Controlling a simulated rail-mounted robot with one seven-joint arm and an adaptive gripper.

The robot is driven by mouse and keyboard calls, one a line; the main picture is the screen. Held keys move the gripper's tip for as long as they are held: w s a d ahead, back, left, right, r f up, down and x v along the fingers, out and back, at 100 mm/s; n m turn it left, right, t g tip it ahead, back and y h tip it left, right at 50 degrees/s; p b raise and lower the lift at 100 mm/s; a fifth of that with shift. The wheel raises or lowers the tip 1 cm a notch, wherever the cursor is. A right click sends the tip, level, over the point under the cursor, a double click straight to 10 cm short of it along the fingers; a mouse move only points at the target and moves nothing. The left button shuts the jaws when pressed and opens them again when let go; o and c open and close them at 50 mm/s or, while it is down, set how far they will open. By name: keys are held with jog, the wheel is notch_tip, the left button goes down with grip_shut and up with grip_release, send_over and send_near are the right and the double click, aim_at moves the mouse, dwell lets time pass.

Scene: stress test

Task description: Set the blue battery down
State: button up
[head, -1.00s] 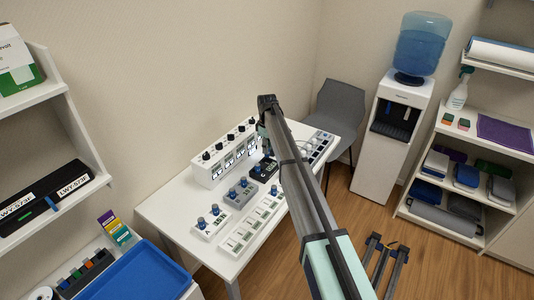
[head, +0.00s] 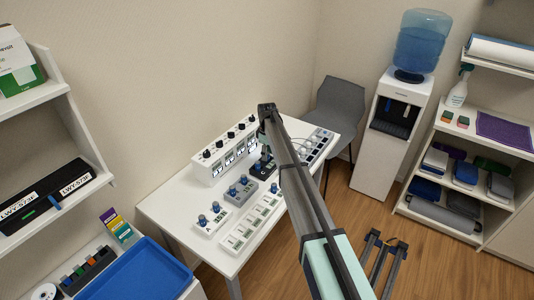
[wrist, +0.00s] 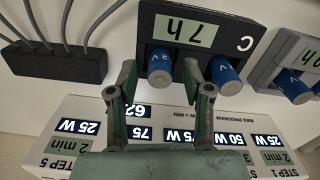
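In the wrist view a dark block (wrist: 199,22) marked C and 7h holds two blue batteries. One blue battery (wrist: 160,70), marked 2 V, stands between my gripper's fingers, with its lower part in the block. The other blue battery (wrist: 226,76) is just to the right of the right finger. My gripper (wrist: 160,82) is open, with visible gaps between both fingers and the battery. In the head view the dark block (head: 262,171) is on the white table, partly hidden by my arm.
A black unit with cables (wrist: 55,62) lies left of the block. A grey block (wrist: 293,62) with batteries is close on the right. A white panel (wrist: 75,113) with wattage labels is nearby. In the head view, a white panel (head: 205,171) stands along the table's back.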

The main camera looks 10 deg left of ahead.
notch_tip(320, 180, up, 12)
jog(key=b, duration=0.4)
jog(key=shift+r, duration=0.2)
dwell(0.4)
